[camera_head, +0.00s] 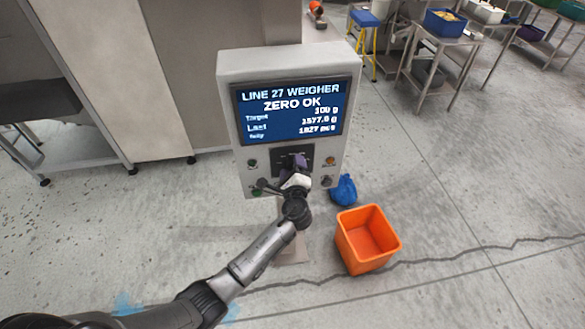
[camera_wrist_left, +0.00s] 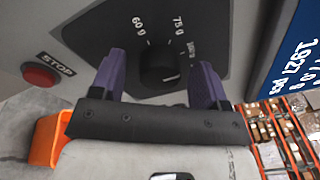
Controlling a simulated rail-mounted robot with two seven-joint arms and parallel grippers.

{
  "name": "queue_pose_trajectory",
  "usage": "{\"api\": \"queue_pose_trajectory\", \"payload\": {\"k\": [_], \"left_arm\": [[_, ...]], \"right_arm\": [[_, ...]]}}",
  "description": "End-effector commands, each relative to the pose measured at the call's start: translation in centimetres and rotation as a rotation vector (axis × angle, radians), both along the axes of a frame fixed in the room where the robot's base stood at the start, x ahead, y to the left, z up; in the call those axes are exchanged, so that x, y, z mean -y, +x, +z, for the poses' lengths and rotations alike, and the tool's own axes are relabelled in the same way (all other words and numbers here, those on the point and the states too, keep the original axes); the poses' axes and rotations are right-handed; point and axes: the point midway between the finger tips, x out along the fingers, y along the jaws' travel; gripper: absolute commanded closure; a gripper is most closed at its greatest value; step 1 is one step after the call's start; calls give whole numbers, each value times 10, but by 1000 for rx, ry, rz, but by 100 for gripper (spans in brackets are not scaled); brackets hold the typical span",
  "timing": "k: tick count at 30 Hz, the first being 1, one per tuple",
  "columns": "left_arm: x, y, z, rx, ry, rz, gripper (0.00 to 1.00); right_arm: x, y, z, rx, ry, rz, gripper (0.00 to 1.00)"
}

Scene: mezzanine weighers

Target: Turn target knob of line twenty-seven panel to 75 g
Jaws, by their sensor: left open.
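The line 27 panel (camera_head: 226,120) is a grey box on a post, with a blue screen (camera_head: 291,108) reading "LINE 27 WEIGHER", "ZERO OK" and target 100 g. In the left wrist view, the black target knob (camera_wrist_left: 155,68) sits on a dark plate (camera_wrist_left: 108,22) marked 60 g, 75 g and what looks like 100 g. A short white mark shows on the knob. My left gripper (camera_head: 297,166) is at the plate and hides the knob in the head view. Its purple fingers (camera_wrist_left: 160,84) are open, one on either side of the knob; contact cannot be told. My right gripper is not in view.
A red STOP button (camera_wrist_left: 39,75) is beside the plate. Other small controls flank it, including an orange one (camera_head: 330,161). An orange bin (camera_head: 350,250) and a blue bag (camera_head: 344,190) are on the floor. Steel tables (camera_head: 440,60) stand at the back right.

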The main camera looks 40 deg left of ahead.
Motion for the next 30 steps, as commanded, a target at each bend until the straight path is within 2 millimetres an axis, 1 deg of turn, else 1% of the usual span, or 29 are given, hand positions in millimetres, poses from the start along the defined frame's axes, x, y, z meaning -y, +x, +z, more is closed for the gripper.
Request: {"api": "queue_pose_trajectory", "payload": {"k": [4,19,25,30], "left_arm": [[0,0,0,0,0,0,32],[0,0,0,0,0,0,80],[0,0,-1,13,-11,0,80],[1,0,-4,69,-58,0,80]], "right_arm": [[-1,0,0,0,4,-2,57],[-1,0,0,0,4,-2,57],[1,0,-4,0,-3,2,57],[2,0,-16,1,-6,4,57]]}}
